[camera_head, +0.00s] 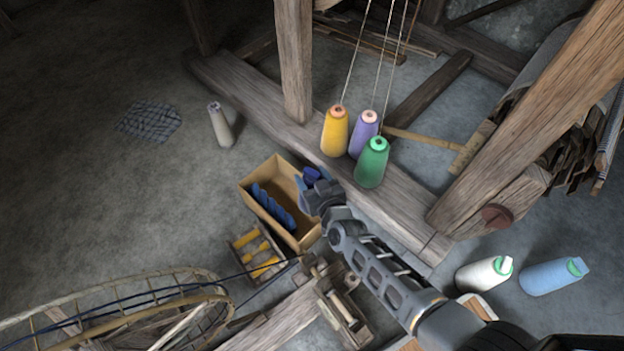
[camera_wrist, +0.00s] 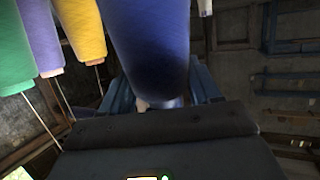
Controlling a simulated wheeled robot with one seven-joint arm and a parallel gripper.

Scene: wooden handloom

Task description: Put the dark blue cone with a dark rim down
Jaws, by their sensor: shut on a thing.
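The dark blue cone (camera_wrist: 150,45) fills the top middle of the wrist view. Its narrow end lies between the two fingers of my gripper (camera_wrist: 163,98), which is shut on it. In the head view only a small part of the cone (camera_head: 312,174) shows past my gripper (camera_head: 316,188); my gripper hides the rest, including most of the rim. The gripper is over the right side of an open wooden box, beside the loom's floor beam. I cannot tell whether the cone touches anything.
The wooden box (camera_head: 262,170) holds a blue twisted bundle (camera_head: 272,207). Yellow (camera_head: 335,133), purple (camera_head: 362,138) and green (camera_head: 372,165) cones stand close by near the beam (camera_head: 240,90). A pale cone (camera_head: 220,126) stands left on open floor. White and light blue cones lie right.

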